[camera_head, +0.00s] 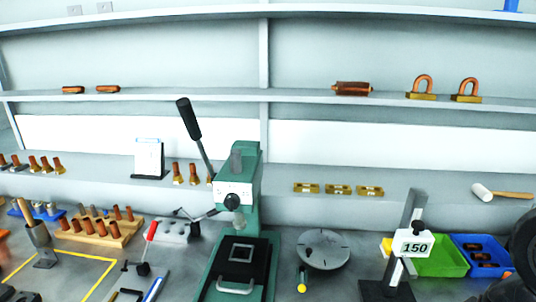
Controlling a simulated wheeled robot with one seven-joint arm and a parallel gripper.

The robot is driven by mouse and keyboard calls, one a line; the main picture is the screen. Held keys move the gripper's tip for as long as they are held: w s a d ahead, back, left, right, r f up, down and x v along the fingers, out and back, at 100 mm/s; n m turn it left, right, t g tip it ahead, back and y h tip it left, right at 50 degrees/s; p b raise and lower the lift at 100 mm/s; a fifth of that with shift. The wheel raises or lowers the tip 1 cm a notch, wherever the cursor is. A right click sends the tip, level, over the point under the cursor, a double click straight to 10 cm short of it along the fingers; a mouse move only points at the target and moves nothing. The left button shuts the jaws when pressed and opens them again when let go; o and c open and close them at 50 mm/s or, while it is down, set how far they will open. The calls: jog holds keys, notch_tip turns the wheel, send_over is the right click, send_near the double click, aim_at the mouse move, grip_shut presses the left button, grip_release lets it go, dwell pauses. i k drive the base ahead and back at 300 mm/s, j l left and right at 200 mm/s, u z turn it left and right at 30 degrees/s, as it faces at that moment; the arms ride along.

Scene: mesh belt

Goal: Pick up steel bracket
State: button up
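I cannot pick out a steel bracket with certainty. A grey metal fixture (173,229) with holes lies on the bench left of the green press. Small dark and copper-coloured parts (481,255) lie in a blue bin (459,241) at the right. Several flat brass-coloured pieces (338,190) lie in a row on the low shelf. A dark rounded shape cut off at the right edge may be part of my arm. My gripper's fingers do not show.
A green arbor press (238,215) with a raised black lever stands mid-bench. Right of it are a round grey plate (323,249), a stand marked 150 (413,243) and a green bin (440,260).

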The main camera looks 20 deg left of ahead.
aim_at(51, 258)
jog(key=j, duration=0.5)
jog(key=k+j+z, duration=0.15)
jog(key=j, duration=0.8)
jog(key=k+j+z, duration=0.1)
jog(key=j, duration=0.35)
jog(key=k+j, duration=0.15)
jog(key=j, duration=0.3)
jog(key=k+j+z, duration=0.15)
jog(key=j, duration=0.35)
jog(key=j+z, duration=0.1)
jog(key=j, duration=1.55)
jog(key=i, duration=0.05)
